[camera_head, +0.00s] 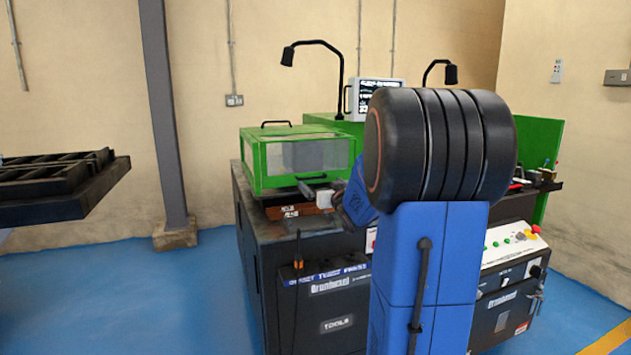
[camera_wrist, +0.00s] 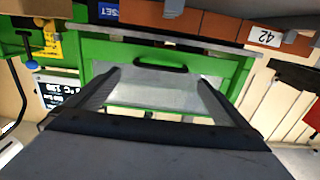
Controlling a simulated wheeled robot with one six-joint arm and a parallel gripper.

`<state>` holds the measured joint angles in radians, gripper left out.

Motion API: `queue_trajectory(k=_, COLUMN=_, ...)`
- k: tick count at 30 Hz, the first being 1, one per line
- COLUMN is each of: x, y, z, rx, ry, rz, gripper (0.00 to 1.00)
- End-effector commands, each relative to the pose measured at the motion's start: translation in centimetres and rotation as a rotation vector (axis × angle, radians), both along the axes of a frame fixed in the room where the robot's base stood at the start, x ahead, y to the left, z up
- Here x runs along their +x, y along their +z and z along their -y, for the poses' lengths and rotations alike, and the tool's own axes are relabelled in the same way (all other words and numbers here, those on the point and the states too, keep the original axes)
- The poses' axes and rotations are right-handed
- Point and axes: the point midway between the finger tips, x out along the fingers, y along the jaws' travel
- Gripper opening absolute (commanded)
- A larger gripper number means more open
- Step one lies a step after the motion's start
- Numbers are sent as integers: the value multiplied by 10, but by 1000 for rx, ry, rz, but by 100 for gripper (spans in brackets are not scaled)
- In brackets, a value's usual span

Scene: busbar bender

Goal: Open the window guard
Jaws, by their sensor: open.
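The window guard (camera_head: 258,160) is a green frame with clear panels on the left part of the machine. It looks shut in the head view. A black handle (camera_head: 275,123) shows on its top. In the wrist view, the green guard frame (camera_wrist: 215,64) and its clear panel fill the middle. A black bar handle (camera_wrist: 162,67) shows there between the tips of my gripper (camera_wrist: 160,78). My gripper's two dark fingers are spread, with nothing held. I cannot tell how far the handle is from the fingertips. In the head view, my arm partly hides the machine.
Orange-brown blocks (camera_wrist: 220,26) line the edge near the guard. They also show below it in the head view (camera_head: 290,211). A black lamp (camera_head: 287,56) arches over the guard. A screen (camera_head: 372,93) stands behind it. Open blue floor (camera_head: 150,290) lies left of the machine.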

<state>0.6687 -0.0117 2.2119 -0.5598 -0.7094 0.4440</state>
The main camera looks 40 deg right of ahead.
Motion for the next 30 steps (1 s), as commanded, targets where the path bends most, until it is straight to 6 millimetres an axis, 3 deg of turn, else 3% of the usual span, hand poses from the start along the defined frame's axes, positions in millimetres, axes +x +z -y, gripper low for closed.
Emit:
queue_trajectory(k=6, x=36, y=-1, z=11, rx=0, ry=2, rz=0, gripper=100)
queue_trajectory(k=12, x=57, y=0, z=19, rx=0, ry=0, rz=0, gripper=100)
queue_trajectory(k=26, x=66, y=0, z=21, rx=0, ry=0, rz=0, gripper=100)
queue_trajectory(k=30, x=66, y=0, z=22, rx=0, ry=0, rz=0, gripper=67)
